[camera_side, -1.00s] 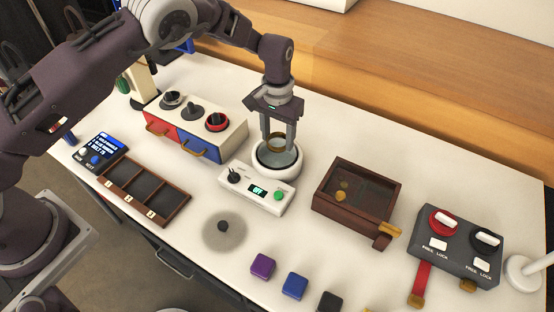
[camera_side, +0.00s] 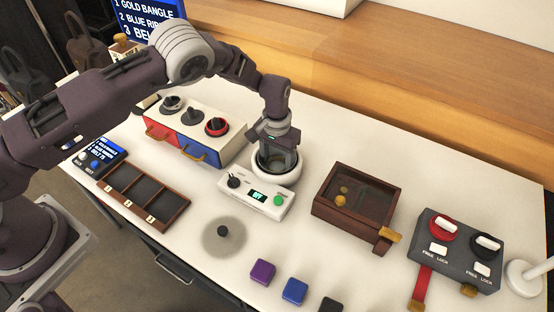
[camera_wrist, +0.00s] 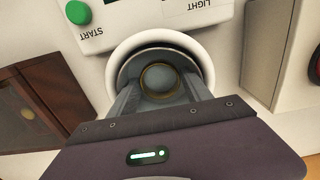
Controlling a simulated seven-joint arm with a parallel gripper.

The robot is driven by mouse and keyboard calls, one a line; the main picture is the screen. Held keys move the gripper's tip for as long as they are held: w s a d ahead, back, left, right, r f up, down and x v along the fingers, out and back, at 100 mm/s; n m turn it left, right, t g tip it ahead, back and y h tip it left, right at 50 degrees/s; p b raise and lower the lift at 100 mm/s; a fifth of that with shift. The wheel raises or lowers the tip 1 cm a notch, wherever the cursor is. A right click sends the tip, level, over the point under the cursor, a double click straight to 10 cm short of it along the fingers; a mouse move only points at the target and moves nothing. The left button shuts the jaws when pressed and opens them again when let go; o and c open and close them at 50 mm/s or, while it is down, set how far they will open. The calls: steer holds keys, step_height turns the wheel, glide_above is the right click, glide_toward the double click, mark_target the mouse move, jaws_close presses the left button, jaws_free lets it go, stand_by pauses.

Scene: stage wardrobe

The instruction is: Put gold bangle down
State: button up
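The gold bangle (camera_wrist: 161,78) is a thin ring between my fingertips in the wrist view, low inside the round white-rimmed bowl (camera_wrist: 126,48) of a device. My gripper (camera_side: 275,160) points down into this bowl, also seen in the side view (camera_side: 289,180). The fingers touch the bangle on both sides, so the gripper appears shut on it. In the side view the bangle is hidden by the fingers and bowl. Whether the bangle touches the bowl's floor cannot be told.
A control box (camera_side: 254,198) with a green START button joins the bowl's front. A red and blue drawer unit (camera_side: 181,151) is at left, a brown glass-topped box (camera_side: 350,226) at right. A three-part tray (camera_side: 123,205) is farther left. Several small blocks lie in front.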

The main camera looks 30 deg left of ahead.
step_height(320, 180, up, 12)
steer(key=shift+r, duration=0.2)
step_height(320, 180, up, 13)
steer(key=t+h, duration=0.1)
glide_above(277, 168)
steer(key=s+a, duration=0.3)
steer(key=a, duration=0.1)
steer(key=s+a+r+t, duration=0.2)
steer(key=s+a+r, duration=0.1)
steer(key=s+r, duration=0.75)
steer(key=s+a+t, duration=0.1)
steer(key=s+a, duration=0.1)
steer(key=s, duration=0.8)
steer(key=s+a+r+t+y, duration=0.1)
steer(key=s+a, duration=0.2)
steer(key=s, duration=0.8)
steer(key=shift+s+r+t, duration=0.2)
steer(key=shift+t, duration=0.1)
